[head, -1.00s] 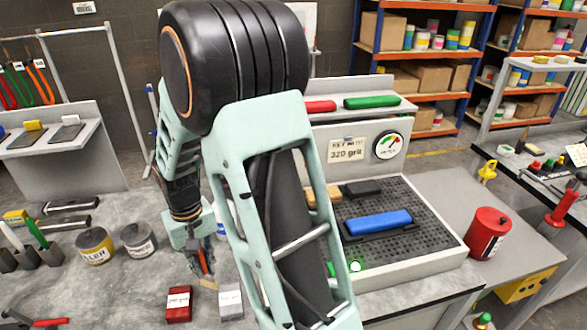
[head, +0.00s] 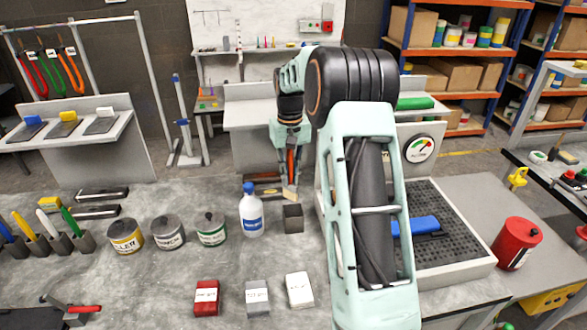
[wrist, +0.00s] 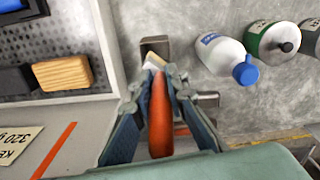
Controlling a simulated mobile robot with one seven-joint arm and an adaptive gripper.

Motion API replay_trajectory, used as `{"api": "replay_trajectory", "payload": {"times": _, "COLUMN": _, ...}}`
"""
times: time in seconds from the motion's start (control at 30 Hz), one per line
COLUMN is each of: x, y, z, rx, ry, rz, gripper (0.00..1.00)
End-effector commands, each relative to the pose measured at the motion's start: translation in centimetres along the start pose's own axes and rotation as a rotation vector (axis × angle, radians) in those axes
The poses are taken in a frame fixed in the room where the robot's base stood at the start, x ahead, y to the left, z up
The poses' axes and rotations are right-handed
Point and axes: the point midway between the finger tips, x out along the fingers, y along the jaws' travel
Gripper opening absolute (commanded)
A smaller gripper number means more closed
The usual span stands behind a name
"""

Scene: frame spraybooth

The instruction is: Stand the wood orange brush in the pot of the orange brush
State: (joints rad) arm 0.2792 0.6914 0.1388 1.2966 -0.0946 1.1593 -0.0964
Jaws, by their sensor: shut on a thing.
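My gripper (head: 291,160) is shut on the orange-handled brush (head: 291,165) and holds it upright with its pale bristle end down. In the wrist view the orange handle (wrist: 160,118) lies between the fingers (wrist: 158,100), bristles pointing away. A small dark grey square pot (head: 293,219) stands on the bench just below the bristle end in the head view. In the wrist view the pot (wrist: 154,45) shows beyond the bristles, which partly cover it. I cannot tell the exact gap between bristles and pot.
A white bottle (head: 251,212) stands left of the pot, with several lidded tins (head: 211,230) farther left. Red, grey and white boxes (head: 299,290) sit in front. The perforated sanding bed (head: 455,235) with a blue block is at right. Pots with coloured handles (head: 60,243) are far left.

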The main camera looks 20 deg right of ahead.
Motion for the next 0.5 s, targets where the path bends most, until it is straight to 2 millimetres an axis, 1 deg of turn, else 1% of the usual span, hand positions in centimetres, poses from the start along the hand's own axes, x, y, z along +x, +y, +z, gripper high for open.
{"api": "replay_trajectory", "payload": {"times": 0.03, "x": -0.3, "y": 0.5, "z": -0.4, "rx": 0.003, "ry": 0.0, "rz": -0.001, "gripper": 0.0}}
{"api": "replay_trajectory", "payload": {"times": 0.1, "x": -0.6, "y": 0.9, "z": -0.7, "rx": 0.004, "ry": 0.001, "rz": -0.001, "gripper": 0.0}}
{"api": "replay_trajectory", "payload": {"times": 0.2, "x": -0.7, "y": 1.2, "z": -0.9, "rx": 0.005, "ry": 0.0, "rz": -0.001, "gripper": 0.0}}
{"api": "replay_trajectory", "payload": {"times": 0.37, "x": -0.2, "y": 1.2, "z": -0.9, "rx": 0.005, "ry": -0.001, "rz": -0.001, "gripper": 0.0}}
{"api": "replay_trajectory", "payload": {"times": 0.5, "x": 0.6, "y": 1.2, "z": -0.8, "rx": 0.005, "ry": -0.001, "rz": -0.001, "gripper": 0.0}}
